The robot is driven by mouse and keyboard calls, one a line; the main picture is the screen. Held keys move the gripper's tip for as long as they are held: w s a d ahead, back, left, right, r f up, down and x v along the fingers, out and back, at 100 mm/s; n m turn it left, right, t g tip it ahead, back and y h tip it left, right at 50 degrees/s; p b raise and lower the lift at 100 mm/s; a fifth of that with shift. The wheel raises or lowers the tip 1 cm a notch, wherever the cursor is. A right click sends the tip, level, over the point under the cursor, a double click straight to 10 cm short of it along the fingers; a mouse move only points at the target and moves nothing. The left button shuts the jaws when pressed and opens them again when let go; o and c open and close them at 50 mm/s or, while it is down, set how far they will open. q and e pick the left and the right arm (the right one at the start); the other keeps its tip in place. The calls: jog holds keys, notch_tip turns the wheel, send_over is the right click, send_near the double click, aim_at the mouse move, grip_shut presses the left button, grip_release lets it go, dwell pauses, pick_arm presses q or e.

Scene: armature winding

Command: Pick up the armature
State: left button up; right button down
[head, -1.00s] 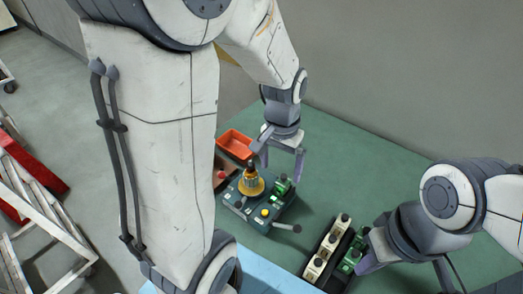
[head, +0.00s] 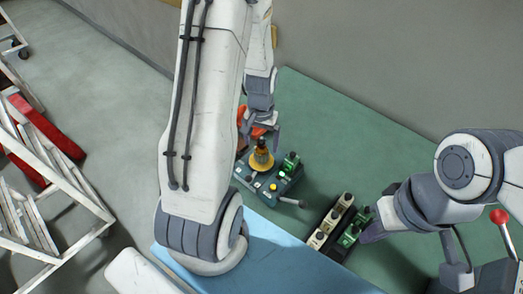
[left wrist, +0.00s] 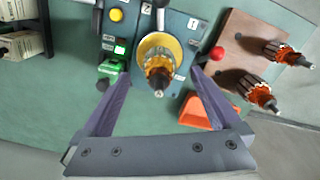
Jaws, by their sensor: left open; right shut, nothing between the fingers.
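An armature (head: 262,144) with a dark top stands upright in a yellow round seat on the dark winding machine (head: 270,187). In the left wrist view the armature (left wrist: 158,76) points up toward the camera, between my open fingers and apart from both. Two more armatures (left wrist: 284,54) (left wrist: 262,97) with orange windings sit on a brown board (left wrist: 232,60). My right gripper (head: 370,234) is shut and empty beside a rack.
The rack (head: 328,222) holds cream and green blocks on the green table (head: 335,150). An orange bin (left wrist: 196,112) lies near the machine.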

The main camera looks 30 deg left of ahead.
pick_arm(q)
jog(key=shift+f, duration=1.4)
jog(key=shift+w, duration=0.1)
grip_shut()
jog(key=shift+r, duration=0.1)
